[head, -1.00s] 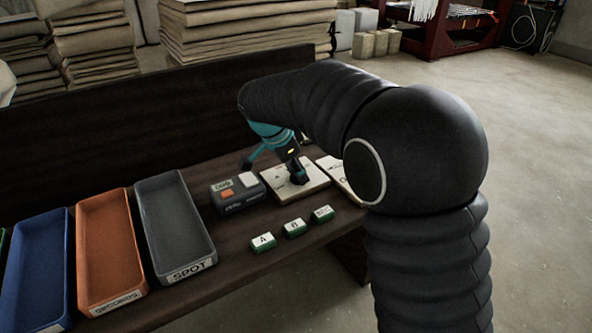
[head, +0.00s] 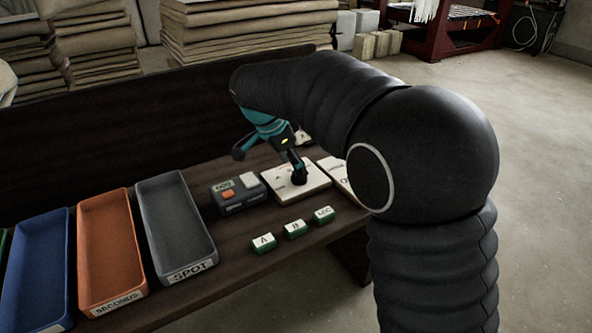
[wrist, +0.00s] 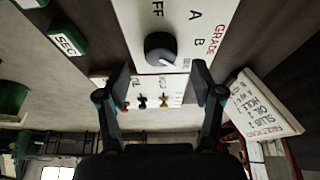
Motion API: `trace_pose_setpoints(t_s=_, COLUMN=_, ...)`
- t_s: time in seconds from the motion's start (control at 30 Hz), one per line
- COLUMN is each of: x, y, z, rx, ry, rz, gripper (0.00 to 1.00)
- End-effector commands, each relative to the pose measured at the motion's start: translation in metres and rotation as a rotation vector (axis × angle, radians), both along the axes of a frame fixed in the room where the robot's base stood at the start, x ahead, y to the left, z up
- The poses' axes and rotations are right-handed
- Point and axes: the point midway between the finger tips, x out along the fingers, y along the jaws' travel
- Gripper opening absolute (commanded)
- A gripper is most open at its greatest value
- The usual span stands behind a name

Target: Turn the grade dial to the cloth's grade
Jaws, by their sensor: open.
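The grade dial is a dark round knob (wrist: 163,50) on a white panel (wrist: 137,22) with a red GRADE label and the marks OFF, A and B. A further mark near the pointer is partly cut off. The knob's white pointer faces down and right in the wrist view, toward that mark and away from OFF, A and B. My gripper (wrist: 161,82) is open and empty, its fingertips apart and just below the knob in the picture. In the head view the panel (head: 279,191) lies on the bench, with my gripper above it.
A dark device with orange and white buttons (head: 238,203), A, B and SEC blocks (head: 294,229), and grey (head: 177,222), orange (head: 109,250) and blue trays (head: 38,270) share the bench.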

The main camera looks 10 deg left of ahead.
Motion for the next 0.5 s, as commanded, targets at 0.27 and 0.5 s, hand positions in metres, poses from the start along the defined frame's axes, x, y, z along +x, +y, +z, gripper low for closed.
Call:
trace_pose_setpoints(t_s=0.27, x=-0.014, y=0.018, z=0.05, rx=0.001, ry=0.0, rz=0.003, gripper=0.67)
trace_pose_setpoints(t_s=0.5, x=-0.02, y=0.024, z=0.073, rx=0.0, ry=0.003, rz=0.001, gripper=0.67)
